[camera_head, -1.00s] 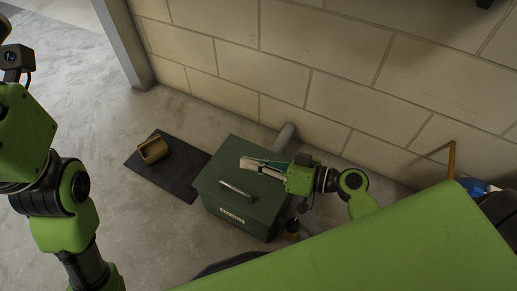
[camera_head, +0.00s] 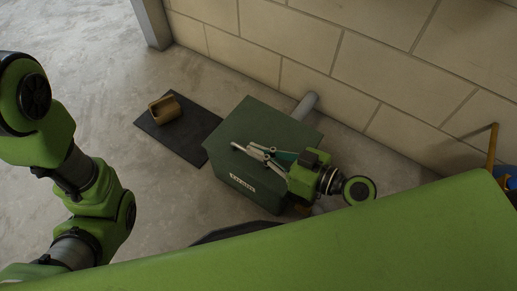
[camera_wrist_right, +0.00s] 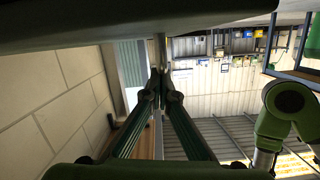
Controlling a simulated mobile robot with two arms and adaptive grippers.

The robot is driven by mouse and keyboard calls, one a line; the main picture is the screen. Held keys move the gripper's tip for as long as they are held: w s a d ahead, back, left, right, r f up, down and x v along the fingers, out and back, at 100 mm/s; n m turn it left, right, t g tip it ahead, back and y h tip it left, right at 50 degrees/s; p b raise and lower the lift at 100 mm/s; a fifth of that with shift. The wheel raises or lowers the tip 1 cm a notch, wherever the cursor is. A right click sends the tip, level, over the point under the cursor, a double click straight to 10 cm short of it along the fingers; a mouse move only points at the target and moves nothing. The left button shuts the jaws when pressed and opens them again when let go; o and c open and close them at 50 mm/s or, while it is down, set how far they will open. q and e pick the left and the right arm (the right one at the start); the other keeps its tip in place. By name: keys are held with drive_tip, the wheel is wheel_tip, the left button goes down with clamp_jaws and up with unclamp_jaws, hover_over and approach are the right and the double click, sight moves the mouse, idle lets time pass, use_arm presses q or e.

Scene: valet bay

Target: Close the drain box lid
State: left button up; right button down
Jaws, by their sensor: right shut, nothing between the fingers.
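The dark green drain box (camera_head: 240,183) stands on the floor near the wall, with a pale label on its front. Its lid (camera_head: 256,116) lies flat or nearly flat over the top; I cannot tell whether it is fully seated. A metal bar handle (camera_head: 239,147) is on the lid near the front edge. My right gripper (camera_head: 266,152) is shut and empty, over the lid and beside or overlapping the handle; contact is unclear. My left gripper is outside both views.
A black mat (camera_head: 184,137) with a tan open container (camera_head: 164,109) lies left of the box. A grey pipe (camera_head: 306,105) runs behind the box to the block wall (camera_head: 300,50). The floor on the left is clear. A yellow-brown post (camera_head: 492,146) stands at the right.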

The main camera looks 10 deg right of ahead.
drive_tip(key=shift+s+f, duration=0.1)
drive_tip(key=shift+f, duration=0.2)
drive_tip(key=shift+s+d, duration=0.15)
drive_tip(key=shift+s, duration=0.05)
drive_tip(key=v, duration=1.1)
drive_tip(key=shift+d+r, duration=0.2)
drive_tip(key=shift+r, duration=0.1)
